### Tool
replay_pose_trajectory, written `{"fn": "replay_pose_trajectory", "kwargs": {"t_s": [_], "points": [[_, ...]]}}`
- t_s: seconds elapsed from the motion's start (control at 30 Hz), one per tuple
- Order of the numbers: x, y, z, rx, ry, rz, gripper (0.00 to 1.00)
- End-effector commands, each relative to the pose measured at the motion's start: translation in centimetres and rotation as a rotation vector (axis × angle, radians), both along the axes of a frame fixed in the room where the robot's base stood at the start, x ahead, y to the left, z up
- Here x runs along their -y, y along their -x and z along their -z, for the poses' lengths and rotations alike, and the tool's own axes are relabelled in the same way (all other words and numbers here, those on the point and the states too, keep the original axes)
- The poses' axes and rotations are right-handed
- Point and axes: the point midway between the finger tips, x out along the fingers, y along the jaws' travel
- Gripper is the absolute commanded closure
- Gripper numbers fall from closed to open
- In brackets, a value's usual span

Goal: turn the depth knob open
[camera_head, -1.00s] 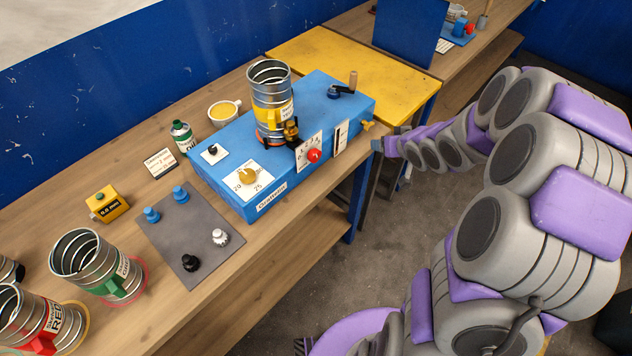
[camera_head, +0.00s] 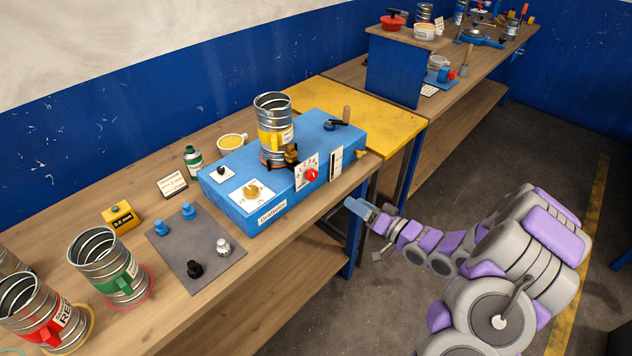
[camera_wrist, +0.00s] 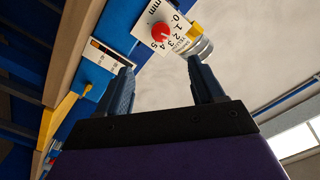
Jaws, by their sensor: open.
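A red knob (camera_head: 311,175) sits on a white scale plate (camera_head: 301,180) on the front face of a blue machine (camera_head: 330,145). In the wrist view the red knob (camera_wrist: 160,32) is near the top, with the scale's "mm" and numbers 0 to 5 around it. My gripper (camera_head: 362,209) is in front of the bench, to the right of and below the knob, apart from it. In the wrist view its two dark fingers (camera_wrist: 162,78) are spread and empty, with the knob beyond and between the tips.
A yellow knob (camera_head: 253,191) is on the machine's left part, and a banded metal duct (camera_head: 274,110) stands on top. A narrow slot plate (camera_head: 336,162) and a small yellow knob (camera_head: 361,155) are right of the red knob. The floor before the bench is clear.

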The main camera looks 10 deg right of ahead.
Motion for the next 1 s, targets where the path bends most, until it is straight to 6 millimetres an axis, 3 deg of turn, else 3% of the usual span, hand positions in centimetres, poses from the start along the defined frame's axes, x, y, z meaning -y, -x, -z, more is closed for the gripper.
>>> {"fn": "replay_pose_trajectory", "kwargs": {"t_s": [1.0], "points": [[-8.1, -10.9, 0.1, 0.001, 0.003, 0.0, 0.33]]}}
